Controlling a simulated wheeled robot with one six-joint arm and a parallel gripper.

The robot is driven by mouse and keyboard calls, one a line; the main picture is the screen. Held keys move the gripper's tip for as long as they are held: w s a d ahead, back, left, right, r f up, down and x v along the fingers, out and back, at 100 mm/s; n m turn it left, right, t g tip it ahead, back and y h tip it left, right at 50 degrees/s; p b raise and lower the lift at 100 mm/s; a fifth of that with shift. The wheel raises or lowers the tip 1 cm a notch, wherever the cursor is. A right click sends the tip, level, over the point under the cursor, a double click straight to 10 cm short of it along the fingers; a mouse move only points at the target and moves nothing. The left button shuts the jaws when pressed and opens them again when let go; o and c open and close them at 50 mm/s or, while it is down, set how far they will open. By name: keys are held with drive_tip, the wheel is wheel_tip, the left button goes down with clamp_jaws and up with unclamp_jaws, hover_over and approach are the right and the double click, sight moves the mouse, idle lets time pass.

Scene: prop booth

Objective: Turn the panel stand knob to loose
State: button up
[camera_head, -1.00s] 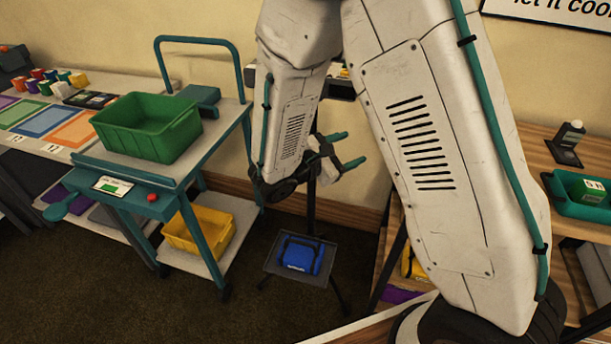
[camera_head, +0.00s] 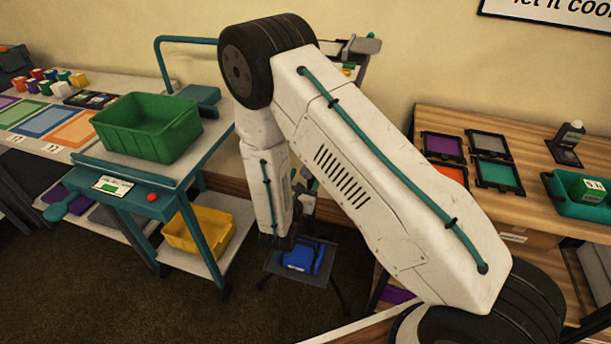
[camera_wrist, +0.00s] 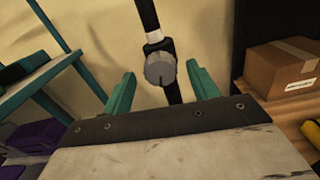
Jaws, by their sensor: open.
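The panel stand knob (camera_wrist: 160,68) is a grey round knob on a dark upright pole (camera_wrist: 148,15) in the wrist view. My gripper (camera_wrist: 160,88) is open, with one teal finger to the left of the knob and one to the right. The knob shows between and beyond the fingertips, and I see no contact. In the head view my arm hides the knob and most of the pole. The stand's low base tray (camera_head: 275,267) shows there with a blue bag (camera_head: 301,258) on it.
A teal cart (camera_head: 150,180) with a green bin (camera_head: 147,127) and a yellow bin (camera_head: 200,231) stands on the left. A wooden shelf unit (camera_head: 455,118) with colored trays stands on the right. In the wrist view a cardboard box (camera_wrist: 283,67) sits at the right.

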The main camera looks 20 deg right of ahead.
drive_tip(key=shift+x, duration=0.85)
drive_tip(key=c, duration=1)
drive_tip(key=shift+n, duration=0.3)
drive_tip(key=n, duration=1.1)
